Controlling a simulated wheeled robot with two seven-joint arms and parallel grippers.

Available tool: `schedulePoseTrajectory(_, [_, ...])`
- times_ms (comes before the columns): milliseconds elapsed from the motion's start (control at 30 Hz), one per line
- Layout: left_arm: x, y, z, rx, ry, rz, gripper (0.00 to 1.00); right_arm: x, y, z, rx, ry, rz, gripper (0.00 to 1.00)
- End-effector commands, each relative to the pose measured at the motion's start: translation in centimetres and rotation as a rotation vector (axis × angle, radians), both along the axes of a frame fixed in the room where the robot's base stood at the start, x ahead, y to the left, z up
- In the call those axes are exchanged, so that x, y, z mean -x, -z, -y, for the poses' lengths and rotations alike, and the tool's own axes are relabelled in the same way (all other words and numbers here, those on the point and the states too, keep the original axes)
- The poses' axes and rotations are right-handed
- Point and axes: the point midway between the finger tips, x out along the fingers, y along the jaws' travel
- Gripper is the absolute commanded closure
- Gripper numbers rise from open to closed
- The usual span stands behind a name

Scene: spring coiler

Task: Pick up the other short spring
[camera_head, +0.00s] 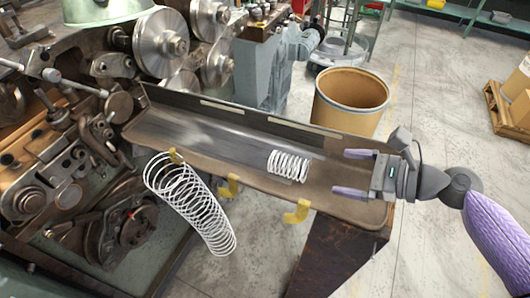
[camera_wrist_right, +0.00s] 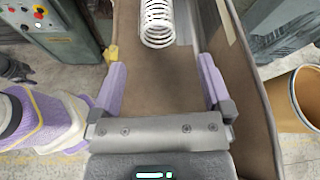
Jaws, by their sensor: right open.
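A short white coil spring (camera_head: 289,166) lies in the long metal trough (camera_head: 335,185), toward its right end. It also shows at the top of the right wrist view (camera_wrist_right: 158,22), beyond the fingertips. My right gripper (camera_head: 346,172) is open and empty over the trough's right end. Its two purple fingers point at the spring, one on each side of its line, with a gap between fingertips and spring. In the right wrist view the gripper (camera_wrist_right: 160,66) also has nothing between its fingers. My left gripper is not in view.
A longer white spring (camera_head: 195,207) hangs from a yellow hook at the trough's front edge. More yellow hooks (camera_head: 297,212) line that edge. A brown drum (camera_head: 350,98) stands behind the trough. The coiling machine (camera_head: 75,150) fills the left.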

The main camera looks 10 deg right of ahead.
Motion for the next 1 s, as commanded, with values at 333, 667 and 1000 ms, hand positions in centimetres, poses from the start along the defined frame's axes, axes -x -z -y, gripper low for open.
schedulePoseTrajectory(333, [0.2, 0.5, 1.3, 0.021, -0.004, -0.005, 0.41, -3.2, 2.5, -4.1, -0.002, 0.0, 0.002, 0.0])
schedulePoseTrajectory(667, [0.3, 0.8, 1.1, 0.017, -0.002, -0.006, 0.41, -5.4, 4.5, -7.1, 0.001, 0.0, 0.002, 0.0])
schedulePoseTrajectory(1000, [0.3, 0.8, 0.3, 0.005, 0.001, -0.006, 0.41, -5.3, 4.5, -7.0, 0.001, 0.001, 0.001, 0.44])
